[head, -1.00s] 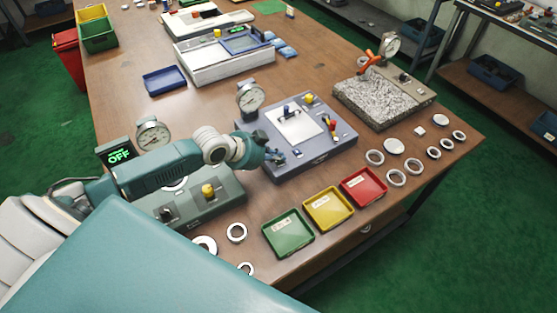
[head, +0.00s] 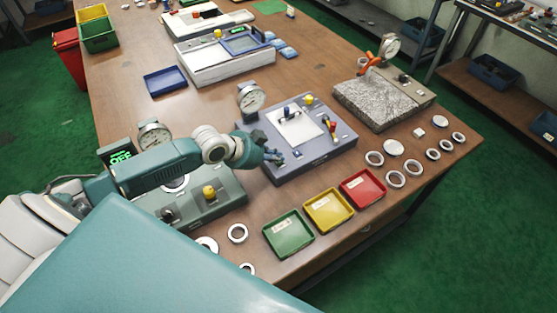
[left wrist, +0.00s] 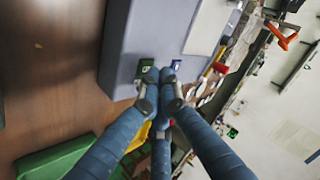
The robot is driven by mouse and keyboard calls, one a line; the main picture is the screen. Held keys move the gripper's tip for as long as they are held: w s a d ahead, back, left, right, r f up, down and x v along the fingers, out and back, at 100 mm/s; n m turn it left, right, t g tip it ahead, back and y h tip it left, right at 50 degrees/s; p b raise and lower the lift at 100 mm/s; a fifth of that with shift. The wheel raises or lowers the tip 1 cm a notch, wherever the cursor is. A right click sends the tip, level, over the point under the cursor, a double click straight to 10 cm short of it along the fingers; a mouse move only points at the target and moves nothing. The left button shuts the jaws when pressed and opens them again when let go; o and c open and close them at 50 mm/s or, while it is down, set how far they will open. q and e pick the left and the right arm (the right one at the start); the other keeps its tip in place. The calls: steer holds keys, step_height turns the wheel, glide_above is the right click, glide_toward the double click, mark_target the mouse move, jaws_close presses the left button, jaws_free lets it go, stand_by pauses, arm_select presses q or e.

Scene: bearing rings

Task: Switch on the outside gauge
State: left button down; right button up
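A blue-grey gauge box (head: 330,155) with a dial (head: 250,97), a white plate (head: 293,125) and small controls stands mid-table. My left gripper (head: 277,157) is at its front left corner. In the left wrist view, the blue fingers come together with their tips (left wrist: 159,75) close to each other at the box (left wrist: 117,60), beside a small green-and-dark control (left wrist: 146,66) and another small one (left wrist: 175,65). Whether they touch a control I cannot tell. A grey-green gauge box (head: 220,195) has a dial (head: 153,135) and a green-lit display (head: 119,157), partly hidden by my arm. My right gripper is not in view.
Green (head: 288,248), yellow (head: 311,221) and red (head: 348,200) trays lie along the front edge. Several rings lie at the right and near the green tray. A granite slab with a dial (head: 389,46) stands at the right.

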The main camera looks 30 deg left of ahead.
mark_target(277, 163)
arm_select(q)
steer(key=shift+r, duration=0.15)
step_height(277, 163, up, 5)
steer(key=p, duration=0.4)
steer(key=shift+w+p, duration=0.1)
steer(key=shift+p, duration=0.25)
steer(key=shift+d, duration=0.15)
stand_by(0.4)
